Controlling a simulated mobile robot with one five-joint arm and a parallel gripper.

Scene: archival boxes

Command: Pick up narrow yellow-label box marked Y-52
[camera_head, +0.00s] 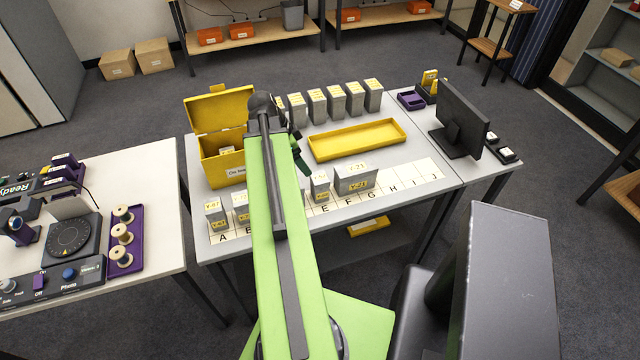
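Several narrow grey boxes with yellow labels (335,103) stand upright in a row at the back of the middle table. More grey boxes stand on the lettered strip at the front: a narrow one (216,218) near A, another (241,208) beside it, a narrow one (319,188) near E, and a wide one (355,181) near F. The small label writing is mostly unreadable, so I cannot tell which box is Y-52. My gripper (301,153) is over the table, left of the yellow tray. My arm partly hides it, and its opening is not clear.
An empty yellow tray (357,140) lies mid-table. An open yellow box (222,172) stands at the left, with a monitor (462,120) at the right. My green arm covers part of the lettered strip (405,178).

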